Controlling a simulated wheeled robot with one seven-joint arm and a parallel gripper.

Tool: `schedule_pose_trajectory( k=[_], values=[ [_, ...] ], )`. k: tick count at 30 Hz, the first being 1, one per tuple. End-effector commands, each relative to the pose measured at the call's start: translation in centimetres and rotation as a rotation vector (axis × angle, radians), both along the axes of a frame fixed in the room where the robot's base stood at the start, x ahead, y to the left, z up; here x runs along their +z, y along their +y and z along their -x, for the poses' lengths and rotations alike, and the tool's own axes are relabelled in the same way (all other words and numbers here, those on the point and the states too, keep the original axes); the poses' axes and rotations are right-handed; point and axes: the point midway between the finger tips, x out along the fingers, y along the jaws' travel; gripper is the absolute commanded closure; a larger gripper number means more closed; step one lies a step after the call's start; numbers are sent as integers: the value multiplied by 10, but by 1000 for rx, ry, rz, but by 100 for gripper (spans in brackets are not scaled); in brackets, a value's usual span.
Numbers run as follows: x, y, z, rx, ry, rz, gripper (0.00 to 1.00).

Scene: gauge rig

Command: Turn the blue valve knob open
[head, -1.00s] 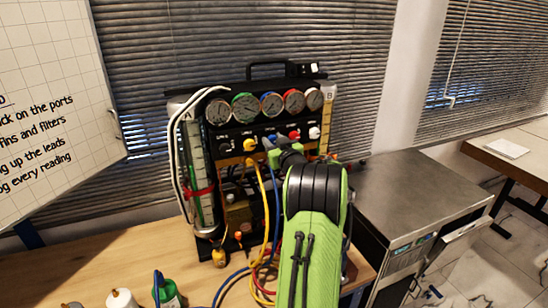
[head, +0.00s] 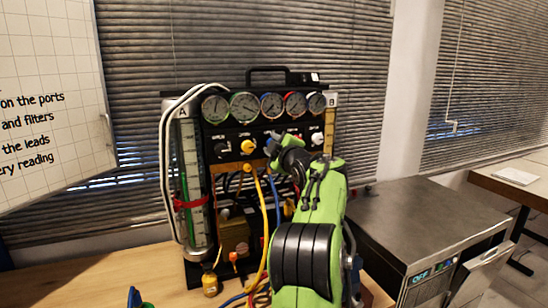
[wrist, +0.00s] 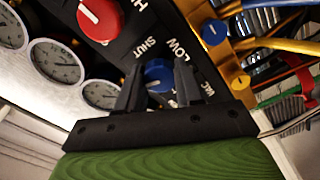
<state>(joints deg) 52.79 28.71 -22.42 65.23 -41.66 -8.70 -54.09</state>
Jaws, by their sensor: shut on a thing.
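The blue valve knob (wrist: 158,76) sits on the black panel in the wrist view, with SHUT, LOW and VAC lettering around it. My gripper (wrist: 159,84) is shut on this knob, one black finger on each side, and the fingers cover part of it. In the head view my gripper (head: 279,144) is at the panel's knob row, and the blue knob is mostly hidden behind it. The knob's pointer direction is hard to make out.
The yellow knob (head: 247,147) and white knob (head: 317,138) flank my gripper; a red knob (wrist: 100,18) is close by. Several gauges (head: 271,106) run above. Yellow and blue hoses (head: 264,215) hang below. A metal cabinet (head: 430,215) stands at right.

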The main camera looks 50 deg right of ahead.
Motion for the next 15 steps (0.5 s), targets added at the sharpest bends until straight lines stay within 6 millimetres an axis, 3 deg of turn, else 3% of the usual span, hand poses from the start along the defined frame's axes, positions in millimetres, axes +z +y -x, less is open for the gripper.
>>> schedule_pose_trajectory(
  k=[15],
  values=[
    [-3, -1, 0, 1, 168, 271, 95]
  ],
)
